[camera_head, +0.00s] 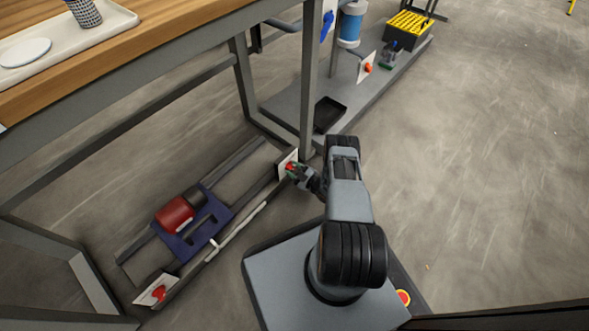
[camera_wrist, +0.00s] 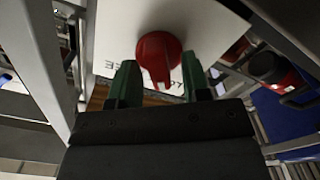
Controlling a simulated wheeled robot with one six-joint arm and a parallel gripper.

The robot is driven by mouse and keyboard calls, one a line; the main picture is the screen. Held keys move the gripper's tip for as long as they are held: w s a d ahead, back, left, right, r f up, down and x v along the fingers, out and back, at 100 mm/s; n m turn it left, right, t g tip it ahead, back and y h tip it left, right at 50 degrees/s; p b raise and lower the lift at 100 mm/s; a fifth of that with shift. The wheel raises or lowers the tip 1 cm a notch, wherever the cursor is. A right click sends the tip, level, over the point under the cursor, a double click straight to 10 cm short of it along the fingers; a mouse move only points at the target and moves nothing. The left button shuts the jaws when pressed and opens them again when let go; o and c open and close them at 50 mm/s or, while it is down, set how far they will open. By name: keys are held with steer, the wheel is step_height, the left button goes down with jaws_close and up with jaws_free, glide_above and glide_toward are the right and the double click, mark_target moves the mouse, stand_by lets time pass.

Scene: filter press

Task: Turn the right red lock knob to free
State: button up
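The right red lock knob (camera_head: 290,167) is on a small white plate (camera_head: 282,159) at the right end of the low rail frame. In the wrist view the red knob (camera_wrist: 158,52) has a round body and a handle pointing down. My gripper (camera_head: 297,171) is at the knob. In the wrist view its green fingers (camera_wrist: 160,82) are open, one on each side of the handle's lower end, with a visible gap on both sides. Lettering on the white plate (camera_wrist: 112,40) is partly hidden by the fingers.
A left red knob (camera_head: 159,293) is on another white plate at the frame's near end. A red cylinder (camera_head: 174,215) sits on a blue carriage (camera_head: 208,238) between. A table leg (camera_head: 309,80) stands close behind the right plate.

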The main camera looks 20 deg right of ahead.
jaws_close()
steer(key=shift+m, duration=0.3)
steer(key=m, duration=0.6)
steer(key=shift+d, duration=0.2)
steer(key=m, duration=0.3)
steer(key=shift+d+m, duration=0.1)
steer(key=shift+m, duration=2.1)
